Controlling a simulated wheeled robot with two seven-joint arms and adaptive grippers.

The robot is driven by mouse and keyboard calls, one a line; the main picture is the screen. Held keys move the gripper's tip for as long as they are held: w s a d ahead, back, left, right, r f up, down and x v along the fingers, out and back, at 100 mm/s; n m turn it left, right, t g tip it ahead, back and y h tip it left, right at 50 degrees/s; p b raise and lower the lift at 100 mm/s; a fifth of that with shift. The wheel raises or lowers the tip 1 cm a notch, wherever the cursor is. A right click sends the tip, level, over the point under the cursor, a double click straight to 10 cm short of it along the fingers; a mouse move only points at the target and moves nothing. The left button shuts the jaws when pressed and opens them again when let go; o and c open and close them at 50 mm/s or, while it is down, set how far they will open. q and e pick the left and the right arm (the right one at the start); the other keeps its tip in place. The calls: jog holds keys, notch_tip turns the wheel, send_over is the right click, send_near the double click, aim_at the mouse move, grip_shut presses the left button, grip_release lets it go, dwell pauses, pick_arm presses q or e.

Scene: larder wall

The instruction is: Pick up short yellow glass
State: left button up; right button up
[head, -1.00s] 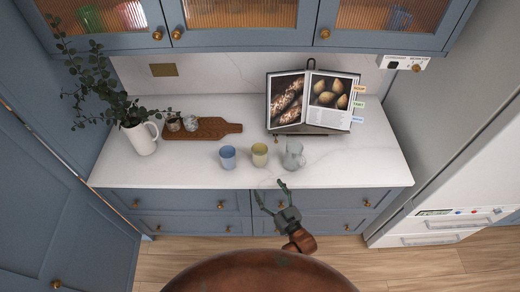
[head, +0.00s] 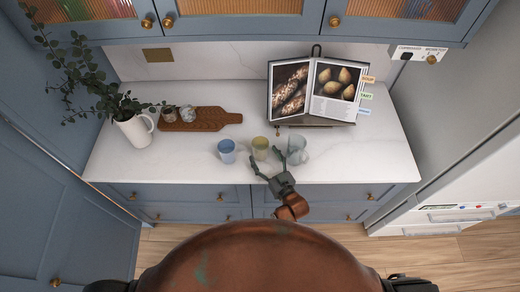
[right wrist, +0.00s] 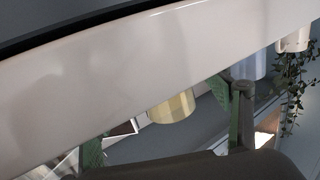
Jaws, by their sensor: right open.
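The short yellow glass (head: 260,146) stands upright on the white counter, between a blue glass (head: 227,151) and a clear grey jug (head: 297,148). My right gripper (head: 267,159) is open and empty, just in front of the yellow glass. Its left fingertip is at the glass's lower left and its right fingertip is between the glass and the jug. I cannot tell whether either finger touches. In the right wrist view the yellow glass (right wrist: 172,106) shows between the green fingers, with the blue glass (right wrist: 248,66) behind the right one. My left gripper is not in view.
A white pitcher with a leafy plant (head: 134,131) and a wooden board (head: 205,119) with small jars are at the left. An open cookbook (head: 315,90) stands behind the jug. Cabinets (head: 240,8) hang above. The counter's right end is clear.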

aim_at(257, 145)
jog(key=x, duration=0.2)
jog(key=shift+w+a+r, duration=0.1)
jog(key=shift+w+a, duration=0.3)
jog(key=shift+w, duration=0.15)
jog(key=c, duration=0.8)
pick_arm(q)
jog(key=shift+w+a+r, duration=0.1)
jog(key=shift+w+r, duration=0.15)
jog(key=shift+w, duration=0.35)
pick_arm(e)
jog(key=c, duration=0.8)
